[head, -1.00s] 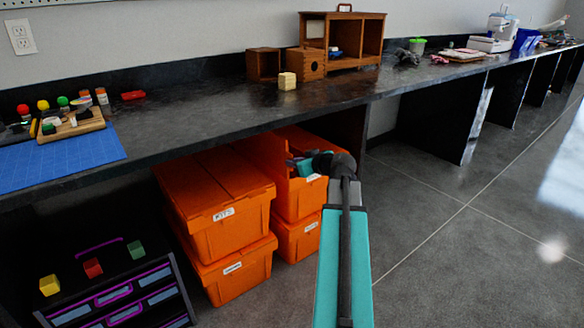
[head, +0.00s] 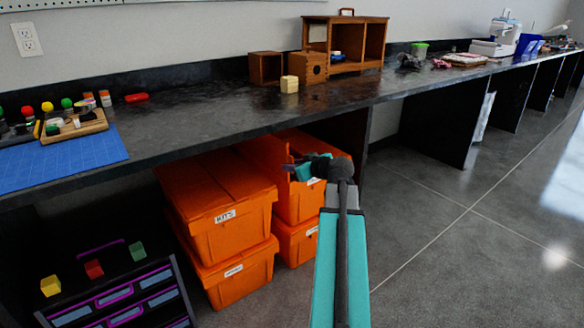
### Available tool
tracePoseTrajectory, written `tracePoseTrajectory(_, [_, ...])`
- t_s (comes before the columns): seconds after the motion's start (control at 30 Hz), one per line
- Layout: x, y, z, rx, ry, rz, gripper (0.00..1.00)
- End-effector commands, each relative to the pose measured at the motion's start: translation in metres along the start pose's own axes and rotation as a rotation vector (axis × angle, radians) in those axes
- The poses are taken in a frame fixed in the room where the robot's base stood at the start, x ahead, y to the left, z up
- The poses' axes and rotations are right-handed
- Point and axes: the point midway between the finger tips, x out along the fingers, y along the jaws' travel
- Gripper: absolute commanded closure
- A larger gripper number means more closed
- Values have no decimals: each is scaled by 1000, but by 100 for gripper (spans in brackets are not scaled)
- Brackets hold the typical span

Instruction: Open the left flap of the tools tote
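An upper orange tote (head: 312,203) stands under the bench on the right-hand stack. Its label is partly covered by my arm, so I cannot read it. An orange flap (head: 262,152) appears raised along its left side, and its top looks at least partly open. My gripper (head: 293,167) is at the top of this tote, close to the right of the raised flap. I cannot tell whether it touches the flap. The fingers are small and dark, partly hidden by the wrist, so their opening is unclear.
A closed orange tote labelled KITS (head: 225,232) stands to the left on another tote (head: 240,278). The bench (head: 200,125) overhangs the stacks. A dark drawer unit (head: 110,275) with coloured blocks is at lower left. The floor (head: 440,240) at right is clear.

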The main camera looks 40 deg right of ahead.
Motion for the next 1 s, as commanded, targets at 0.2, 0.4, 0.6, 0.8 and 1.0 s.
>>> tracePoseTrajectory(0.2, [-4, 0, 0, 1, 0, 0, 77])
tracePoseTrajectory(0.4, [-20, -1, -1, 1, 0, 0, 77])
tracePoseTrajectory(0.6, [-45, -1, -2, 0, 0, 1, 77])
tracePoseTrajectory(0.8, [-74, 0, -1, 1, 0, 3, 77])
tracePoseTrajectory(1.0, [-104, 0, 0, 0, 1, 3, 77])
